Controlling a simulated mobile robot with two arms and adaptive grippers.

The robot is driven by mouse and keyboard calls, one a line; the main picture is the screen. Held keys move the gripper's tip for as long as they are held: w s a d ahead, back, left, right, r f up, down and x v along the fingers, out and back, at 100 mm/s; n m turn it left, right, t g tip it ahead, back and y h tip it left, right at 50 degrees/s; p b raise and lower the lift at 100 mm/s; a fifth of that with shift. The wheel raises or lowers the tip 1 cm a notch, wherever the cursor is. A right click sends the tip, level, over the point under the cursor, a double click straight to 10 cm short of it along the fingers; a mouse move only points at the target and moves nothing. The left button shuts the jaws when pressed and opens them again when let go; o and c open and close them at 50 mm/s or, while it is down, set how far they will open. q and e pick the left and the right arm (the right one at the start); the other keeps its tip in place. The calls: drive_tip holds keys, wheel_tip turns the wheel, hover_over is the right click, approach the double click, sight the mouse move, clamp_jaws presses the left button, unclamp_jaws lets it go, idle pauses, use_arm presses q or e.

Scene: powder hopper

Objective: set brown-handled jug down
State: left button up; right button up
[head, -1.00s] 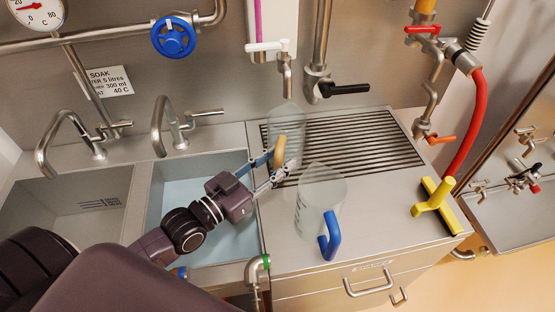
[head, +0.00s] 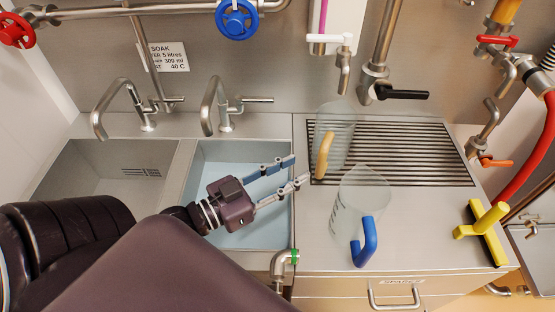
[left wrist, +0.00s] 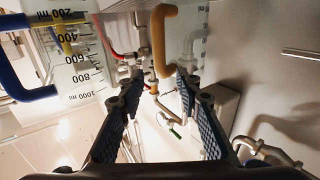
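The clear brown-handled jug (head: 337,128) stands upright at the left end of the slotted drain grid, under the pink-tubed tap. Its tan handle (head: 324,157) faces my left gripper. My left gripper (head: 299,169) is open and empty, over the right edge of the blue-water sink, with a gap between its fingertips and the handle. In the left wrist view the handle (left wrist: 160,45) shows beyond and between the spread fingers (left wrist: 152,92). A clear jug with a blue handle (head: 363,195) stands in front on the steel counter. My right gripper is not in view.
The drain grid (head: 410,150) is free to the right of the jug. A yellow squeegee (head: 485,225) lies at the counter's right end. Two swan-neck taps (head: 213,105) stand behind the sinks. A green-ringed pipe (head: 284,260) rises at the front.

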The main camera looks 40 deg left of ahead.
use_arm(q)
drive_tip(key=shift+v, duration=1.65)
